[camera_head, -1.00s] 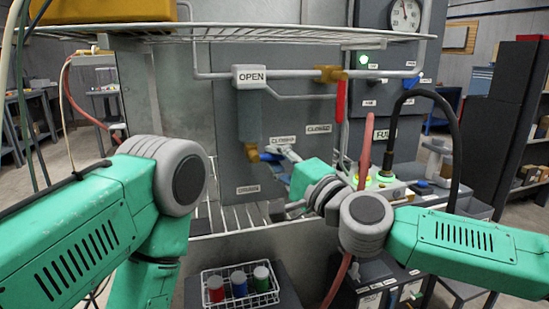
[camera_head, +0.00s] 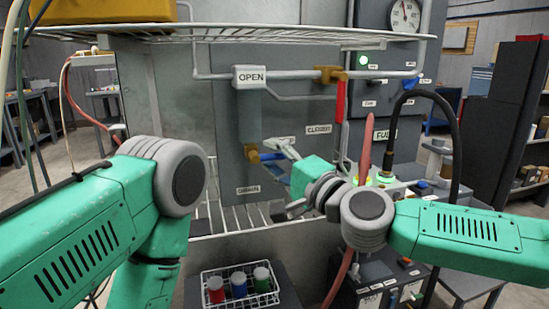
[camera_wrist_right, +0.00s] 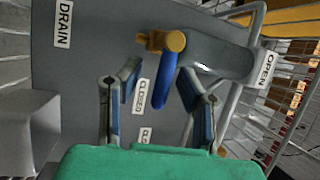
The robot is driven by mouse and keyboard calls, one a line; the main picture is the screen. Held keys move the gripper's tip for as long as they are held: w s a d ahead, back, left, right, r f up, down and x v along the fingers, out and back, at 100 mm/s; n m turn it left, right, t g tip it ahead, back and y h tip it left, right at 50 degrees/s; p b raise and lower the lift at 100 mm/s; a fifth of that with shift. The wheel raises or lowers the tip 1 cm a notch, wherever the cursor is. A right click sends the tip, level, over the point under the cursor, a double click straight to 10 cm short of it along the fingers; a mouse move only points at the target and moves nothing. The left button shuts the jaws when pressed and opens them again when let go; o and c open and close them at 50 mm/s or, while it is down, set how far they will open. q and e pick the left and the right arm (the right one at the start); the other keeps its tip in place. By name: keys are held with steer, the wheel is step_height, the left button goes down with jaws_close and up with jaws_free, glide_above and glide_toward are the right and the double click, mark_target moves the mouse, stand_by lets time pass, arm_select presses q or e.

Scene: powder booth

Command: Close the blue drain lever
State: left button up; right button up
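The blue drain lever (camera_head: 270,156) sticks out to the right from a brass valve (camera_head: 251,154) at the foot of a grey vertical pipe. In the right wrist view the lever (camera_wrist_right: 163,88) hangs down from the brass fitting (camera_wrist_right: 162,40), beside a CLOSED label (camera_wrist_right: 142,93). A DRAIN label (camera_wrist_right: 63,24) is on the panel. My right gripper (camera_head: 283,163) is open at the lever. In the wrist view its blue-padded fingers (camera_wrist_right: 158,82) stand on either side of the lever, with gaps visible on both sides. My left gripper is out of view.
A wire shelf (camera_head: 230,36) spans above. An OPEN label (camera_head: 250,77) marks the pipe. A red lever (camera_head: 340,100) hangs at upper right. A black hose (camera_head: 450,120) arches behind my right arm. A white rack (camera_head: 241,300) with coloured jars stands below.

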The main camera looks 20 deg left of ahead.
steer(key=v, duration=1.2)
steer(key=shift+f, duration=0.1)
